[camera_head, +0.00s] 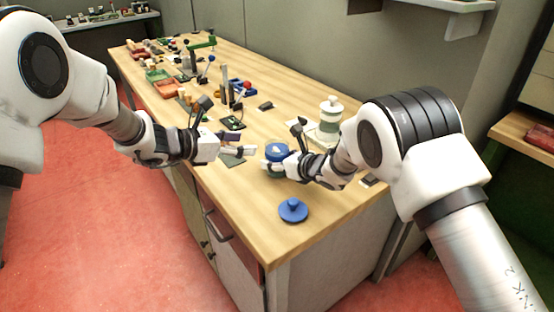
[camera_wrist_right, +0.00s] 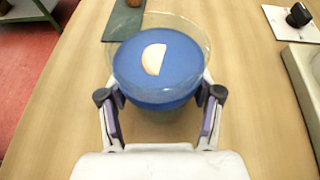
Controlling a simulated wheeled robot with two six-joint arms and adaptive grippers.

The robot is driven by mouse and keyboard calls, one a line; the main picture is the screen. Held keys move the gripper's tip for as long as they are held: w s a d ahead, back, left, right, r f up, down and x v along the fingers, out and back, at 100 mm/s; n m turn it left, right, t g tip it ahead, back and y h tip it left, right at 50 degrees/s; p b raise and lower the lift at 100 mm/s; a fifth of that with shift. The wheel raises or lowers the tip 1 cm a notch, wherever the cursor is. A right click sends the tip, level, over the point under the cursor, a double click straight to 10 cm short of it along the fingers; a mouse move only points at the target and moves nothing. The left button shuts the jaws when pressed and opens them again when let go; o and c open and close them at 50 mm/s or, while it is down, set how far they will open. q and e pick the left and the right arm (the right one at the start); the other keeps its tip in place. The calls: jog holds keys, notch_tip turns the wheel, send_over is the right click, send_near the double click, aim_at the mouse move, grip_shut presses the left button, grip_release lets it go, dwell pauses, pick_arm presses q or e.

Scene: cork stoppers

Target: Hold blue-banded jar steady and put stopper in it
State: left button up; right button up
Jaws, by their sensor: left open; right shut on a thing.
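The blue-banded jar (camera_head: 276,152) stands on the bench; in the right wrist view it is a clear glass jar (camera_wrist_right: 160,85) with a wide blue band and a pale half-round piece inside. Its top is open. My right gripper (camera_wrist_right: 160,100) is shut on it, with one finger on each side. My left gripper (camera_head: 246,145) is open, to the left of the jar. A blue lid-like stopper (camera_head: 293,210) with a knob lies on the bench in front of the jar. A brown piece (camera_wrist_right: 134,3), perhaps a cork, is cut off at the wrist view's top edge.
A dark green mat (camera_wrist_right: 121,26) lies beyond the jar. Trays, a green-armed stand (camera_head: 198,50) and small parts crowd the bench's far left. The bench's front corner is mostly clear.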

jog(key=o, duration=1.3)
jog(key=shift+s+f, duration=0.1)
jog(key=shift+f, duration=0.2)
jog(key=shift+o, duration=1.1)
